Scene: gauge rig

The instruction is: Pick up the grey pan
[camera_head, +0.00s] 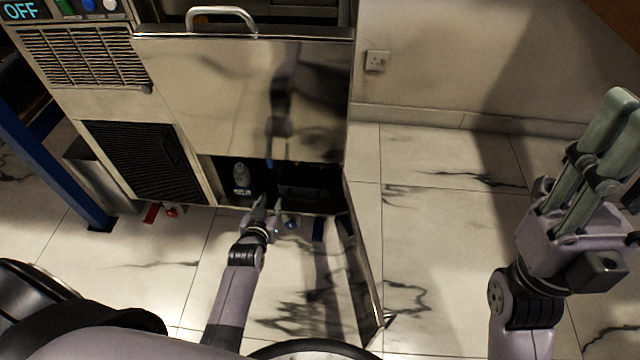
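My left gripper (270,204) reaches to the mouth of the low open compartment (262,172) of the metal cabinet. Its fingers look spread, with nothing clearly seen between them. A dark, flat-looking shape (308,184) lies in shadow inside, just beyond and to the right of the fingers. I cannot tell whether it is the grey pan, and no other pan shows. My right gripper (618,112) is raised at the right, over the floor and far from the compartment. Its two fingers lie close together in this view, and its opening is unclear.
A small grey bottle (241,178) stands in the compartment, left of the gripper. An open door (364,270) juts out at the compartment's right. A drawer (240,85) with a handle is above. A blue post (50,160) stands at left. The marble floor (440,240) at right is clear.

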